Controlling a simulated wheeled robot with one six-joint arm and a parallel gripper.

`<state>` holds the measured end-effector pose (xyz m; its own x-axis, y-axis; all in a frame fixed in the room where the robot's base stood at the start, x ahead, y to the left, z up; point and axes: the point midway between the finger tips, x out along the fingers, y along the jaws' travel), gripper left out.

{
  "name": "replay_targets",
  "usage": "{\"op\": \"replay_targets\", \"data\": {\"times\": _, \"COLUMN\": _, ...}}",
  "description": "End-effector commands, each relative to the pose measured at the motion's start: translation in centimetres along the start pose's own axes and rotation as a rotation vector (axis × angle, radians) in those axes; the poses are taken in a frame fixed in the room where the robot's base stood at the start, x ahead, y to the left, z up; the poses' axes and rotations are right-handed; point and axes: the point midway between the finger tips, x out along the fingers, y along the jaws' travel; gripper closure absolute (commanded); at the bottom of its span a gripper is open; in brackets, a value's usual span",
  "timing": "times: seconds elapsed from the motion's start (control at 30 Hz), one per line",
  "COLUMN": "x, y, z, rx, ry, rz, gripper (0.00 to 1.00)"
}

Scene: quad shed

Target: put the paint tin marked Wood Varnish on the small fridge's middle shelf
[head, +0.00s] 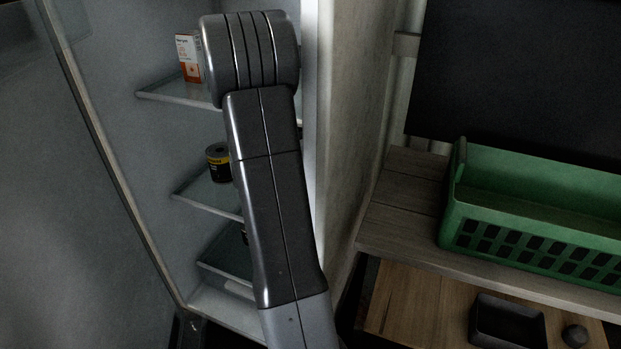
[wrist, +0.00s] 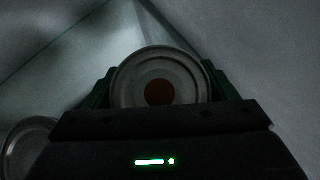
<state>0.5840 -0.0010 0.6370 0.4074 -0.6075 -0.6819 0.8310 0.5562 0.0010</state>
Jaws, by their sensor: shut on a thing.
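My gripper (wrist: 160,90) is shut on a round tin (wrist: 160,66), seen from its lid end in the wrist view. The lid has a pale metal rim and a brown disc in its middle; no label shows, so I cannot read its name. The small fridge (head: 105,130) stands open in the head view. A black tin with a yellow band (head: 217,164) is on its middle shelf (head: 200,197); its lettering is too small to read. I cannot tell whether this is the held tin. My arm hides the gripper in the head view.
Another round rim (wrist: 28,148) shows at lower left in the wrist view, close to my gripper. A white and orange box (head: 188,58) stands on the top shelf (head: 170,93). A dark object (head: 245,235) is partly hidden on the lower shelf. A green crate (head: 530,205) stands right.

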Motion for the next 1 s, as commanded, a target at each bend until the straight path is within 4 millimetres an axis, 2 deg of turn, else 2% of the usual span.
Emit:
{"op": "replay_targets", "data": {"times": 0.23, "x": 0.2, "y": 0.0, "z": -0.2, "rx": 0.001, "ry": -0.001, "rz": 0.001, "gripper": 0.73}}
{"op": "replay_targets", "data": {"times": 0.27, "x": 0.2, "y": 0.0, "z": -0.2, "rx": 0.000, "ry": 0.000, "rz": 0.000, "gripper": 0.17}}
{"op": "replay_targets", "data": {"times": 0.33, "x": 0.2, "y": 0.0, "z": -0.2, "rx": 0.000, "ry": 0.000, "rz": 0.000, "gripper": 0.03}}
{"op": "replay_targets", "data": {"times": 0.37, "x": 0.2, "y": 0.0, "z": -0.2, "rx": 0.000, "ry": 0.000, "rz": 0.000, "gripper": 0.00}}
{"op": "replay_targets", "data": {"times": 0.67, "x": -0.3, "y": 0.0, "z": 0.3, "rx": 0.001, "ry": 0.000, "rz": 0.000, "gripper": 0.00}}
{"op": "replay_targets", "data": {"times": 1.0, "x": -6.0, "y": 0.1, "z": 0.2, "rx": -0.002, "ry": -0.001, "rz": 0.003, "gripper": 0.00}}
